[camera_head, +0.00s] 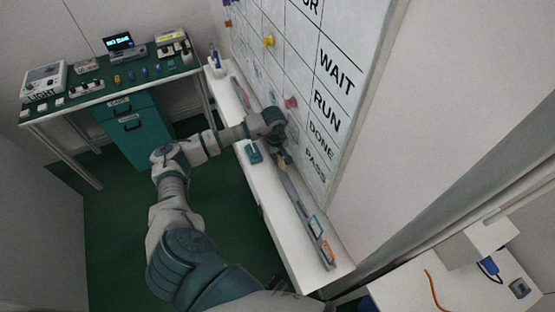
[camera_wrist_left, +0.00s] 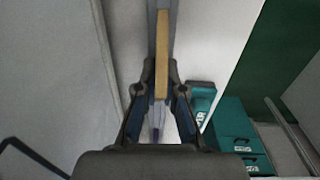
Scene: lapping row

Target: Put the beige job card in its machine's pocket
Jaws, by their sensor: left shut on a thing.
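My left gripper (camera_head: 281,150) is over the white ledge below the whiteboard. In the left wrist view its two fingers (camera_wrist_left: 161,92) are closed on the beige job card (camera_wrist_left: 162,55), which shows as a narrow upright strip between the fingertips. In the head view the card (camera_head: 282,164) is a small pale patch, mostly hidden by the gripper. A grey rail (camera_head: 297,201) runs along the ledge just below the gripper. I cannot tell which place is the machine's pocket. My right gripper is not in view.
The whiteboard (camera_head: 345,97) stands close beside the gripper. A blue-edged card (camera_head: 317,226) and an orange-edged card (camera_head: 328,250) sit at the ledge's near end. A teal block (camera_head: 254,153) is on the ledge. A workbench (camera_head: 95,93) stands at the back left.

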